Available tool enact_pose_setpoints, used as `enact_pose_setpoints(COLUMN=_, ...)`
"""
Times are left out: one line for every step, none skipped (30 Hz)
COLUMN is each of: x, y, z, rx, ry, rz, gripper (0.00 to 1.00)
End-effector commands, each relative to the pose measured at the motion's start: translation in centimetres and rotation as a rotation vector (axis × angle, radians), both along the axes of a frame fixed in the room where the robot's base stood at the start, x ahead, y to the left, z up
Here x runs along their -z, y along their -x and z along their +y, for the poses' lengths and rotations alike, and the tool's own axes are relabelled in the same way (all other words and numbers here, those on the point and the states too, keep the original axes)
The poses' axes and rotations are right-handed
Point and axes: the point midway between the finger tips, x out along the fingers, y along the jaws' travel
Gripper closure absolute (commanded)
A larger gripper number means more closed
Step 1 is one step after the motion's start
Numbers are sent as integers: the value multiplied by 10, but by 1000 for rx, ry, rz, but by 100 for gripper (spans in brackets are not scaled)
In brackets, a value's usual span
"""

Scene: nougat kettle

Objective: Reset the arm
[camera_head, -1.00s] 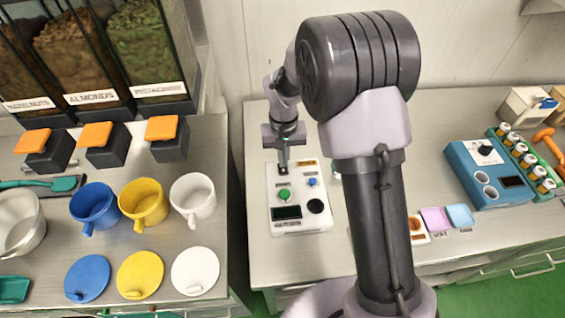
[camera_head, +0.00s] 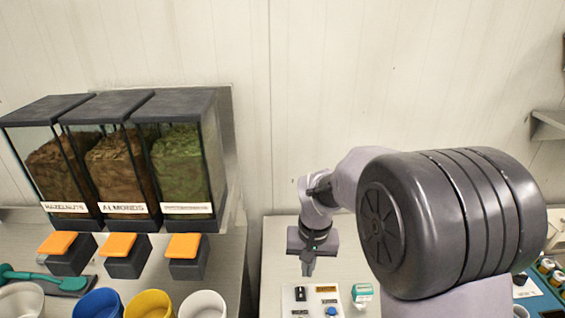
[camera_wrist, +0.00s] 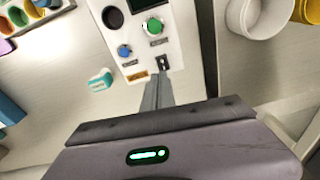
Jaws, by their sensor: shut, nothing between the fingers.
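My gripper (camera_head: 308,268) hangs from my arm, pointing down, above the back of the white control panel (camera_head: 318,300). Its fingers are shut with nothing between them. In the wrist view my gripper (camera_wrist: 158,80) reaches toward the panel's black switch, and the panel (camera_wrist: 178,45) shows a green button, a blue button, a dark display and a black round part. The gap between fingertips and switch is hard to judge there; in the head view the fingers appear above the panel. The panel's front is cut off by the head view's lower edge.
Hazelnut, almond and pistachio dispensers (camera_head: 185,170) with orange-topped blocks (camera_head: 122,246) stand at the left. Blue, yellow and white cups (camera_head: 203,304) stand below them. A small teal-and-white item (camera_head: 362,293) sits beside the panel. A blue device (camera_head: 540,297) is at the right edge.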

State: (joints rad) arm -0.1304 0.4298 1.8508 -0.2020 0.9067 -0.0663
Motion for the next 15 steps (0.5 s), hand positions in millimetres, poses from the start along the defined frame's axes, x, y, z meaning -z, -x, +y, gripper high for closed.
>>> enact_pose_setpoints(x=-11, y=17, z=-6, rx=34, ry=-20, rz=-48, gripper=100)
enact_pose_setpoints(x=-21, y=30, z=-9, rx=57, ry=-34, rz=-72, gripper=100)
enact_pose_setpoints(x=-34, y=50, z=-13, rx=86, ry=-53, rz=-106, gripper=100)
enact_pose_setpoints(x=-41, y=64, z=-16, rx=108, ry=-67, rz=-132, gripper=100)
enact_pose_setpoints(x=-47, y=80, z=-19, rx=129, ry=-83, rz=-159, gripper=100)
enact_pose_setpoints(x=-53, y=102, z=-22, rx=155, ry=-101, rz=-194, gripper=100)
enact_pose_setpoints(x=-55, y=118, z=-23, rx=176, ry=-117, rz=-220, gripper=100)
enact_pose_setpoints(x=-56, y=134, z=-25, rx=195, ry=-131, rz=-244, gripper=100)
enact_pose_setpoints(x=-55, y=154, z=-26, rx=217, ry=-149, rz=-276, gripper=100)
enact_pose_setpoints(x=-53, y=167, z=-27, rx=233, ry=-163, rz=-297, gripper=100)
enact_pose_setpoints(x=-50, y=180, z=-27, rx=247, ry=-174, rz=-317, gripper=100)
enact_pose_setpoints(x=-46, y=194, z=-28, rx=262, ry=-188, rz=-340, gripper=100)
enact_pose_setpoints(x=-43, y=203, z=-28, rx=273, ry=-198, rz=-356, gripper=100)
enact_pose_setpoints(x=-40, y=210, z=-28, rx=282, ry=-206, rz=-368, gripper=100)
enact_pose_setpoints(x=-37, y=218, z=-28, rx=291, ry=-214, rz=-382, gripper=100)
